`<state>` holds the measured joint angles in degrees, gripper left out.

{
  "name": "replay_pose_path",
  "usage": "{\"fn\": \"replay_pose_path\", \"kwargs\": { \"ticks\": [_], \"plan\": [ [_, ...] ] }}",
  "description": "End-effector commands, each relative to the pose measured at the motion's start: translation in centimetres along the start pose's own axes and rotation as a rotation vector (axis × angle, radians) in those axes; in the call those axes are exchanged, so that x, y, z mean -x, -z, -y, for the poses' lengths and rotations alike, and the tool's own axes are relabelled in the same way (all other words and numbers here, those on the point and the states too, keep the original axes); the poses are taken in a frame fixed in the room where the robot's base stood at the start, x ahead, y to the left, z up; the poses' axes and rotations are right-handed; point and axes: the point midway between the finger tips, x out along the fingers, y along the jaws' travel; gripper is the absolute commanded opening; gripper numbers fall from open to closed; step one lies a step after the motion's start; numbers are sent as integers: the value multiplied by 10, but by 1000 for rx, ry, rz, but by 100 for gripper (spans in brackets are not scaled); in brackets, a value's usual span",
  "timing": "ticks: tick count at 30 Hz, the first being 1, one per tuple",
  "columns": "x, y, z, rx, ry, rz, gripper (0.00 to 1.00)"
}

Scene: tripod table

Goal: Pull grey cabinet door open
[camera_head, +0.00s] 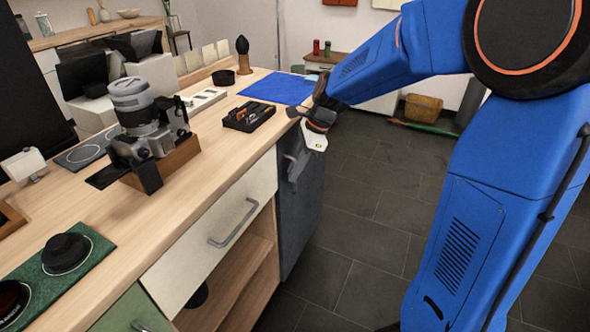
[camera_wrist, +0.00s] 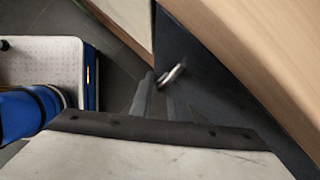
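The grey cabinet door (camera_head: 302,215) is the dark panel under the far end of the counter. It looks flush with the cabinet front, with no clear gap. In the wrist view the door (camera_wrist: 205,85) fills the middle, and its metal handle (camera_wrist: 172,75) stands out just past my fingers. My gripper (camera_head: 297,165) is at the door's upper part, below the counter edge. In the wrist view my gripper (camera_wrist: 168,100) seems open, with the handle ahead between the finger lines. Contact with the handle cannot be told. The right finger is dark against the door.
The wooden counter (camera_head: 190,195) runs along the door's top. A cream drawer (camera_head: 190,265) with a bar handle and an open shelf (camera_head: 250,285) are beside the door. A tool tray (camera_head: 248,115) and camera (camera_head: 150,140) stand on the counter. The tiled floor (camera_head: 370,220) before the door is clear.

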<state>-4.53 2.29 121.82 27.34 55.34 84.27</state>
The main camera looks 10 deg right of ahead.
Motion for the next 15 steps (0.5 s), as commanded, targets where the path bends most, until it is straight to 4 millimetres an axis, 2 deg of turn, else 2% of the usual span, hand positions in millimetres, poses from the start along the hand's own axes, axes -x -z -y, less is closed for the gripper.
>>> {"fn": "replay_pose_path", "kwargs": {
  "ticks": [6, 9, 15],
  "plan": [
    [0, 0, 0, 0, 0, 0, 15],
    [0, 0, 0, 0, 0, 0, 0],
    [0, 0, 0, 0, 0, 0, 0]
  ]
}}
